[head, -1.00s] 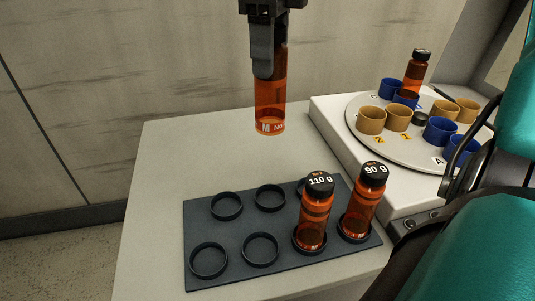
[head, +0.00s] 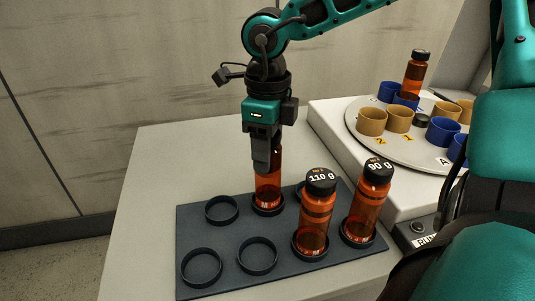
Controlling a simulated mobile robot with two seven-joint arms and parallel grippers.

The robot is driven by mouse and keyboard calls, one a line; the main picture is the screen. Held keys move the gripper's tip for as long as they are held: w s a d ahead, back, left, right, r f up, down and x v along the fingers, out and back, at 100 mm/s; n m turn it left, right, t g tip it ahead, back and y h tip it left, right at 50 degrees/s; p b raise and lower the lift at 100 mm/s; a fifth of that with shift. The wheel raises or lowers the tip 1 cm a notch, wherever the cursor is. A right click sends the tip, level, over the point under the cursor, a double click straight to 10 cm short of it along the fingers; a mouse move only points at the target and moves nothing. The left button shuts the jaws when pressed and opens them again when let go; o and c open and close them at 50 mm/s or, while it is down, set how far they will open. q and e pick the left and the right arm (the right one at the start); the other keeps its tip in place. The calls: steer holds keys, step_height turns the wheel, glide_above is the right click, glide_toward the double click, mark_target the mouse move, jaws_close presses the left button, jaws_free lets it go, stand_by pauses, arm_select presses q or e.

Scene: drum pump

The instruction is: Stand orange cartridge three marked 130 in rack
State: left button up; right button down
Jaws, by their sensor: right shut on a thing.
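An orange cartridge (head: 268,188) is upright in my right gripper (head: 264,160), which is shut around its upper part. Its cap and label are hidden by the gripper, so I cannot read a 130 mark. Its base is at a back-row ring of the dark rack (head: 230,236) and appears to be inside it. Two orange cartridges stand in the rack's front row: one marked 110 g (head: 315,212) and one marked 90 g (head: 366,202). My left gripper is not in view.
Empty rings show at back left (head: 222,222), front left (head: 202,284) and front middle (head: 257,272). Another back ring is partly hidden behind the 110 g cartridge. A round turntable (head: 390,146) with blue and tan cups and one orange cartridge (head: 415,72) stands at right.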

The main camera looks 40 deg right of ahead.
steer(key=shift+f, duration=0.45)
steer(key=shift+f+b, duration=0.2)
steer(key=shift+b, duration=0.1)
steer(key=c, duration=0.8)
jaws_free()
steer(key=shift+r, duration=0.15)
steer(key=o, duration=0.4)
